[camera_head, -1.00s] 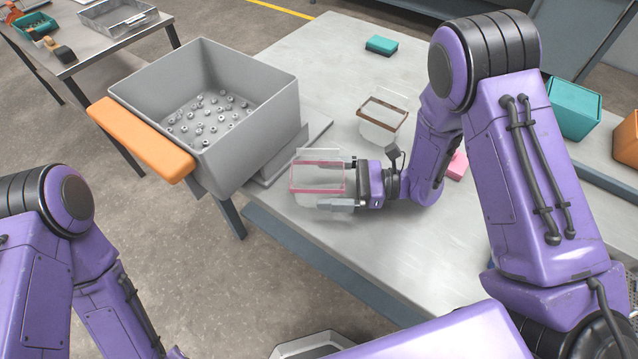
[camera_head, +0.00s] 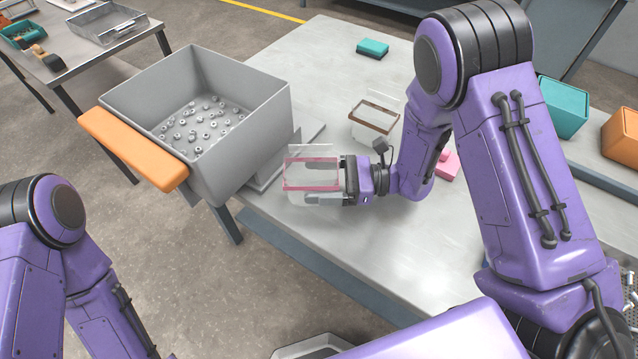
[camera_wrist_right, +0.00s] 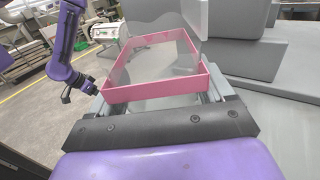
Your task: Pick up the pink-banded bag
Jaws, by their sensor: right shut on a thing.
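The pink-banded bag (camera_head: 312,180) is a clear, open-topped bag with a pink band around its upper part. It is at the front left of the grey table, just right of the large grey bin. My right gripper (camera_head: 322,184) comes from the right and is shut on the bag. In the right wrist view the pink band (camera_wrist_right: 160,90) lies just beyond the gripper's palm, between its fingers, which are partly hidden. Whether the bag's base touches the table I cannot tell.
A grey bin (camera_head: 240,140) with several small metal parts and an orange front ledge (camera_head: 135,150) stands left of the bag. A brown-banded bag (camera_head: 374,118), a pink block (camera_head: 447,166) and a teal block (camera_head: 373,47) are on the table (camera_head: 320,50). Teal (camera_head: 562,105) and orange (camera_head: 622,135) bins are at right.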

